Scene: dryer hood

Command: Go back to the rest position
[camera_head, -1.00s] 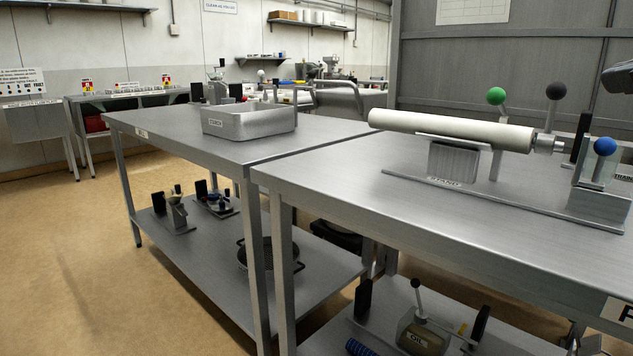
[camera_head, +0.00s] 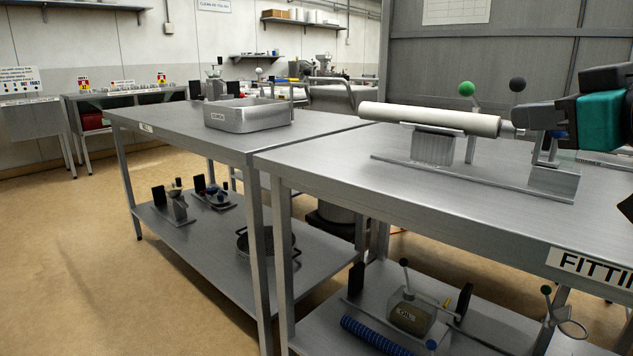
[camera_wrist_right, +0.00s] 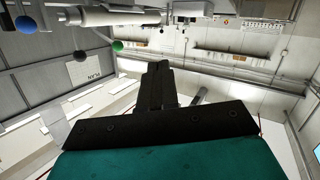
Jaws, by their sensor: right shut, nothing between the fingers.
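My right gripper (camera_head: 518,116) comes in from the right edge in the head view, with a teal body and dark fingers. It is above the right end of the near steel table (camera_head: 330,165), in front of the fixture's right end. In the right wrist view its dark fingers (camera_wrist_right: 155,85) are together with nothing between them. The fixture holds a white roller (camera_head: 430,118), which also shows in the wrist view (camera_wrist_right: 105,17). A green knob (camera_head: 466,89) and a black knob (camera_head: 517,84) stand behind the roller. The arm partly hides the fixture's right end. My left gripper is not in view.
A steel tray (camera_head: 245,116) stands on the far table. The lower shelf (camera_head: 205,222) carries small fixtures. An oil container (camera_head: 410,317) and a blue ribbed roll (camera_head: 372,335) lie under the near table. Open floor (camera_head: 80,250) is at the left.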

